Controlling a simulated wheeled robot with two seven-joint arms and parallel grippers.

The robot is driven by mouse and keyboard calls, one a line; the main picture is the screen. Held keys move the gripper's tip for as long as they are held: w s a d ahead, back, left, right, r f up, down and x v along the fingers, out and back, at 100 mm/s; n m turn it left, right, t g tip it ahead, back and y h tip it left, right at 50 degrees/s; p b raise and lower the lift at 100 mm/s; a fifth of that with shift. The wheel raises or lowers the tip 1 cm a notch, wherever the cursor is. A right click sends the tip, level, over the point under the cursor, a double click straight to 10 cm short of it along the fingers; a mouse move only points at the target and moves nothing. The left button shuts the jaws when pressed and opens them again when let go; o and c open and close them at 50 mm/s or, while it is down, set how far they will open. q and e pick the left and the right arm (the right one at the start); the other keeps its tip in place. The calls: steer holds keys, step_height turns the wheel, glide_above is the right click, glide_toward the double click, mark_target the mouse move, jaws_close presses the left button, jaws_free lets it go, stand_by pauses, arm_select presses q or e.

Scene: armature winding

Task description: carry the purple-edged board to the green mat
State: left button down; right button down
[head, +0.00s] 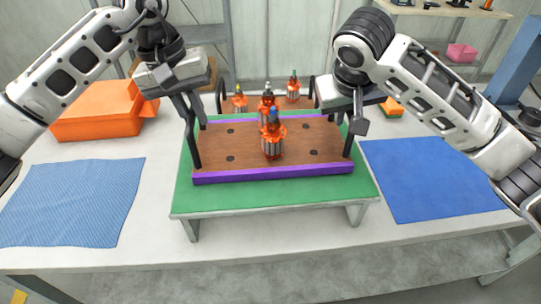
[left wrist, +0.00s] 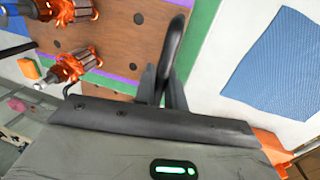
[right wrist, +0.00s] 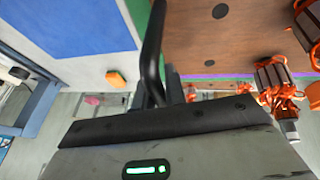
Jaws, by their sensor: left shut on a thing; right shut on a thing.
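The purple-edged board (head: 225,153), a brown wooden tray with a black handle at each end, is over the green mat (head: 280,194) on a low stand. Whether it rests on the mat or hangs just above I cannot tell. My left gripper (head: 186,104) is shut on the board's left handle, also seen in the left wrist view (left wrist: 178,45). My right gripper (head: 356,112) is shut on the right handle, also seen in the right wrist view (right wrist: 152,50). Orange armatures, one with a blue tip (head: 273,138), stand upright on the board; some partly hide others.
A light blue cloth (head: 70,203) lies to the left and a darker blue cloth (head: 430,180) to the right. An orange box (head: 97,112) stands at the back left. A small orange-and-green block (head: 391,107) is behind the right gripper. The table's front strip is clear.

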arm_select(q)
steer(key=c, duration=1.6)
jaws_free()
steer(key=shift+a+f, duration=0.15)
arm_select(e)
steer(key=c, duration=1.6)
jaws_free()
steer(key=shift+d+f, duration=0.1)
arm_select(q)
steer(key=shift+o, duration=0.7)
arm_select(e)
steer(key=shift+o, duration=0.7)
steer(key=shift+s+r, duration=0.1)
steer(key=shift+r, duration=0.1)
arm_select(q)
step_height(320, 180, up, 12)
steer(key=a, duration=0.2)
arm_select(e)
steer(key=v, duration=1.1)
steer(key=shift+s+r, duration=0.15)
steer(key=shift+r, duration=0.15)
arm_select(q)
steer(key=shift+a+f, duration=0.1)
